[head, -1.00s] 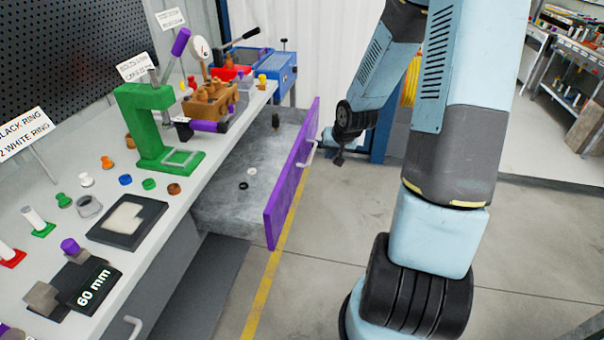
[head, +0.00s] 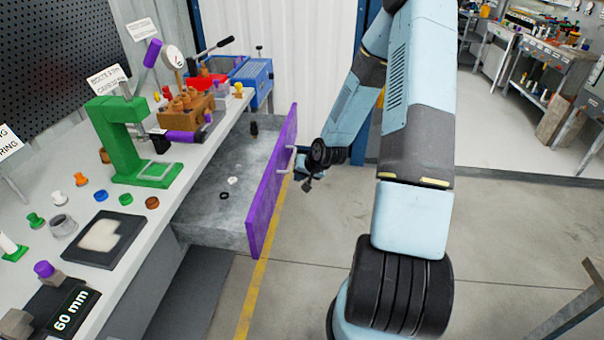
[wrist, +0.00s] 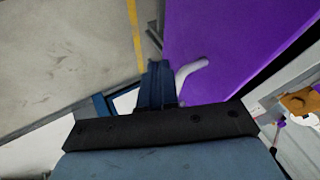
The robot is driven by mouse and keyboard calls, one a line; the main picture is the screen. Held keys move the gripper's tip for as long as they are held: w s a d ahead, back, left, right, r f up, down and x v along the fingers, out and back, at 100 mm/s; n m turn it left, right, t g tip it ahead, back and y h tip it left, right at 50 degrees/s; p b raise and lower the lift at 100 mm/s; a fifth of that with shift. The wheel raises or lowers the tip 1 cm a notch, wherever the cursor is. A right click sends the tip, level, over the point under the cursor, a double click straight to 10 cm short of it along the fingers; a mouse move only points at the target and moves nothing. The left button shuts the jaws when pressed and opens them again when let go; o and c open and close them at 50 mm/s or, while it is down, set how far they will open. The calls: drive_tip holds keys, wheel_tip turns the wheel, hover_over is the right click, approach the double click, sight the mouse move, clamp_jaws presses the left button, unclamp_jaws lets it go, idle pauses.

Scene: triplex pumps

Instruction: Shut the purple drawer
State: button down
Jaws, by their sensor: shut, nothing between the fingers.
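The purple drawer (head: 268,192) stands pulled out from under the workbench. Its grey tray (head: 215,215) holds a black ring (head: 224,195), a white ring (head: 232,180) and a small dark piece (head: 254,128). A pale handle (head: 288,165) sits on the outer side of the purple front. My gripper (head: 307,184) is shut and empty, just outside the front, to the right of the handle. In the wrist view, the purple front (wrist: 225,45) fills the upper right, and the handle (wrist: 190,70) shows beside my shut fingers (wrist: 157,82). I cannot tell whether they touch.
The bench top (head: 150,225) carries a green press (head: 125,140), a brown box (head: 187,112), a black block marked 60 mm (head: 62,305) and several small parts. A blue toolbox (head: 254,80) stands at the back. The floor (head: 310,270) right of the drawer is clear.

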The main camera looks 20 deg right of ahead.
sight(278, 183)
drive_tip(key=shift+w+a+f, duration=1)
drive_tip(key=shift+w+a, duration=0.15)
drive_tip(key=shift+w, duration=0.05)
drive_tip(key=shift+w+a+f, duration=0.95)
drive_tip(key=shift+w+a, duration=0.15)
drive_tip(key=shift+w, duration=0.1)
